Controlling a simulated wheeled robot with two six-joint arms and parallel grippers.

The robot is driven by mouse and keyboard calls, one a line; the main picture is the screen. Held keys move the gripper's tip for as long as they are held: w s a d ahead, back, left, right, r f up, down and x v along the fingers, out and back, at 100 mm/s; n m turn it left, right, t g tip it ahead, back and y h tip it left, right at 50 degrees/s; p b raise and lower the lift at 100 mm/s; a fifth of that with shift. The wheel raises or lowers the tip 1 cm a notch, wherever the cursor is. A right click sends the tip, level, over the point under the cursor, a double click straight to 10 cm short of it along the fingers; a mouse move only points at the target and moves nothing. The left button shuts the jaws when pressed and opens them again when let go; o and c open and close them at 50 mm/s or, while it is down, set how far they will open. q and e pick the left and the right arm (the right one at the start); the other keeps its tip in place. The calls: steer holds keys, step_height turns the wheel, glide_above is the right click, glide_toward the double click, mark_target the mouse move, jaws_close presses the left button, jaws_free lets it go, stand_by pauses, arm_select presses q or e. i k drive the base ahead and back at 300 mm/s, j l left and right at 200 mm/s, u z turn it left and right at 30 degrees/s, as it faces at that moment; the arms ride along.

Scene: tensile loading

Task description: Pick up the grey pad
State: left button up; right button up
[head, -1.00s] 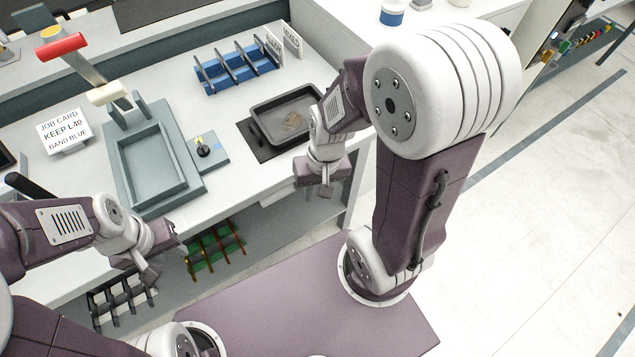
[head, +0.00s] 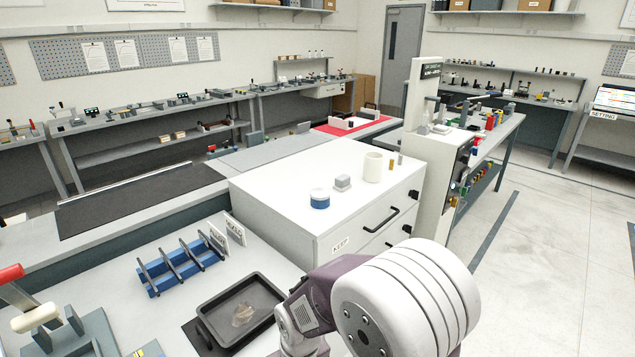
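A small light-grey block (head: 342,183), which looks like the grey pad, lies on top of the white drawer cabinet (head: 270,183). It sits between a blue-and-white round tub (head: 320,198) and a white cup (head: 373,166), apart from both. Neither gripper shows in the head view. My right arm comes up from the bottom edge, in front of the cabinet, and its gripper end is cut off below the frame. My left arm is out of view.
A black tray (head: 268,292) with a small heap in it stands on the bench beside my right arm. A blue rack (head: 180,266) is behind it to the left. A small brass-coloured cylinder (head: 392,165) is near the cup. A tall grey machine (head: 432,150) stands right of the cabinet.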

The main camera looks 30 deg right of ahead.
mark_target(343, 183)
steer(key=z, duration=1.35)
